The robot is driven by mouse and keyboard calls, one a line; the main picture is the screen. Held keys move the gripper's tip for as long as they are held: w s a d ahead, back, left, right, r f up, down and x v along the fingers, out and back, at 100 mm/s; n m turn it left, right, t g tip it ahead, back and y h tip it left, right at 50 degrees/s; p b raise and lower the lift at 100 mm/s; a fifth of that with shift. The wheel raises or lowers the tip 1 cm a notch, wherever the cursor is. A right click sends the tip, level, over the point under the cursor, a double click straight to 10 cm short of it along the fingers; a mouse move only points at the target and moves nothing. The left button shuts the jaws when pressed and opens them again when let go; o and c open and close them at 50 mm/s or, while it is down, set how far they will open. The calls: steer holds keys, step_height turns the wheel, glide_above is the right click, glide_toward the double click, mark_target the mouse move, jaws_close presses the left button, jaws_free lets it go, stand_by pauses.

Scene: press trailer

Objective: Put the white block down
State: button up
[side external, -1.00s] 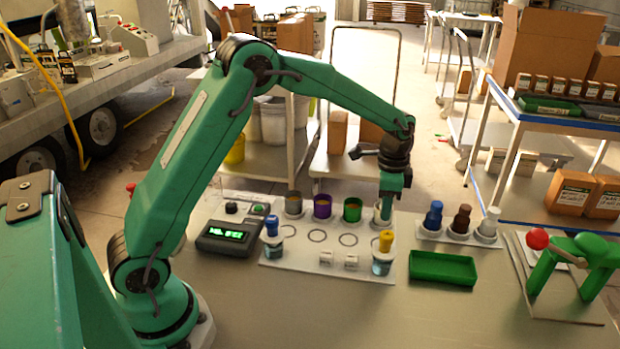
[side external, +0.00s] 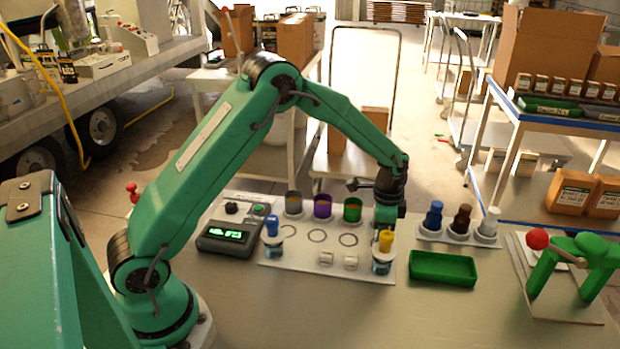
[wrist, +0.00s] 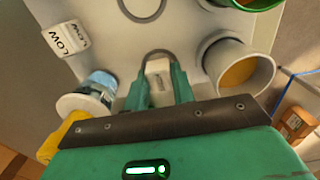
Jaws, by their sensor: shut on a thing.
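My gripper (side external: 385,222) is low over the right end of the white board (side external: 300,262), behind the jar with the yellow cap (side external: 386,240). In the wrist view my gripper (wrist: 158,92) is shut on a white block (wrist: 158,80), which sits between the two green fingers. A dark ring mark (wrist: 158,54) on the board shows just around the block's far end. I cannot tell whether the block touches the board. In the side view the block is hidden. Two other white blocks (side external: 325,257) (side external: 350,261) stand on the board's front part.
A white cup (wrist: 238,72) stands close to the right finger. The yellow-capped jar (wrist: 90,95) is close on the left. Purple (side external: 322,206) and green (side external: 352,209) cups line the back. A green tray (side external: 442,268) lies right of the board.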

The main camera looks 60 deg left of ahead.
steer(key=shift+f, duration=0.35)
steer(key=o, duration=1)
steer(key=shift+r, duration=0.15)
step_height(320, 180, up, 12)
steer(key=shift+r, duration=0.1)
stand_by(0.6)
